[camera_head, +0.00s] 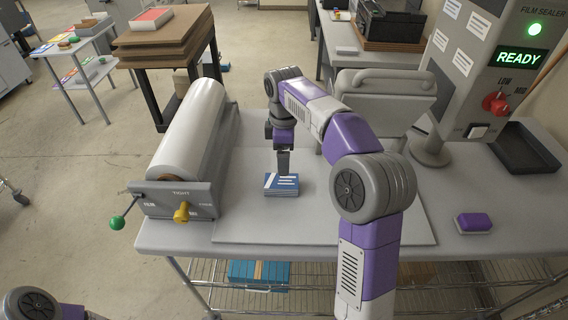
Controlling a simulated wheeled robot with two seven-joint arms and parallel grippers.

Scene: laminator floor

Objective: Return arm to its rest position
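My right arm reaches in from the bottom right over the table, bent at its elbow. Its gripper (283,167) points straight down at a small stack of blue-and-white cards (279,190) lying on the table. The fingertips end at the back edge of the stack; whether they touch it cannot be told. The fingers show as one narrow dark block, so their opening is hidden. Only a purple and dark part of my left arm shows at the bottom left corner; its gripper is out of view.
A white film roll (190,125) with a yellow knob (182,212) and green-tipped crank (117,222) stands left. The film sealer (492,65) reads READY at the right, beside a grey handled press (375,95). A purple block (473,224) and black tray (525,147) lie right.

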